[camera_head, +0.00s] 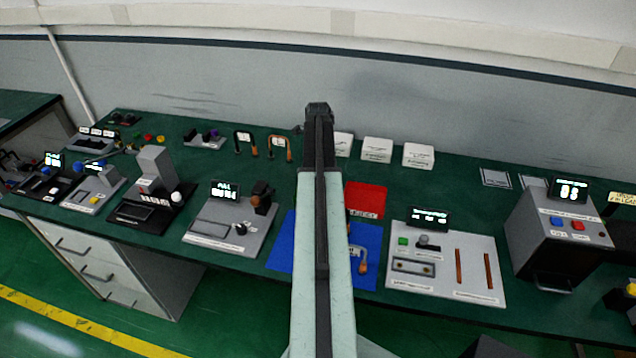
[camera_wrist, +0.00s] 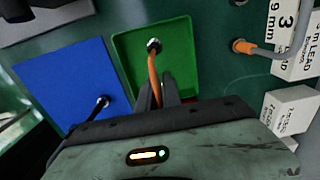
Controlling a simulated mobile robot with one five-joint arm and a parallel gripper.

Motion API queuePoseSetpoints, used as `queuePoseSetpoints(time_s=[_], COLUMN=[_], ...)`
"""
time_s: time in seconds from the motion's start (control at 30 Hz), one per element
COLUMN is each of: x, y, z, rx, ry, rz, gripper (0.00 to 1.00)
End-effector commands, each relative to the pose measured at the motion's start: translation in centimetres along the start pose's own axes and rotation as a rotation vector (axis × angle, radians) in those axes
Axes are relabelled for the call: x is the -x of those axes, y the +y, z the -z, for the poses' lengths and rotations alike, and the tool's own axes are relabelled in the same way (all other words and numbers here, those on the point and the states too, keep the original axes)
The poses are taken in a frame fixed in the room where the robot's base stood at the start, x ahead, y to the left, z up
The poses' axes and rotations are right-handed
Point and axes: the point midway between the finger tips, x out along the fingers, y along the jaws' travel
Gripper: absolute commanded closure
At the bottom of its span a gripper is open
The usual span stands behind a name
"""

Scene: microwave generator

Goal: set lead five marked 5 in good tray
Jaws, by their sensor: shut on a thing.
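I cannot read a number on this lead, nor a label on the green tray. I cannot tell whether the lead touches the tray floor. In the head view my arm covers the gripper and the green tray. The red tray (camera_head: 366,198) lies right of my arm, and a blue mat (camera_head: 283,258) lies in front of it. A lead with an orange end (camera_head: 362,262) shows on the mat.
Two curved leads (camera_head: 245,143) (camera_head: 280,148) stand at the back left of my arm. White boxes (camera_head: 377,150) stand at the back. A meter panel (camera_head: 450,240) and a grey box device (camera_head: 560,235) are at right. Several devices fill the left side.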

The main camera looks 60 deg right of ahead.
Motion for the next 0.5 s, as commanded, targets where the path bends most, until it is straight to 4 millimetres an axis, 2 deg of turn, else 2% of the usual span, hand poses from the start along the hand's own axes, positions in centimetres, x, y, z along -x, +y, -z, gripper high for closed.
queuePoseSetpoints(time_s=[0.03,0.27,0.4,0.43,0.5], x=[-1.53,-1.06,-1.55,-1.44,-1.36], y=[0.02,0.02,0.02,0.02,0.02], z=[0.0,0.02,0.04,0.05,0.05], rx=[0.0,-0.001,-0.001,-0.001,-0.001], ry=[0.0,0.0,0.0,0.0,0.0], rz=[0.0,0.0,0.0,0.0,0.0], gripper=[1.0,1.0,1.0,0.86,0.69])
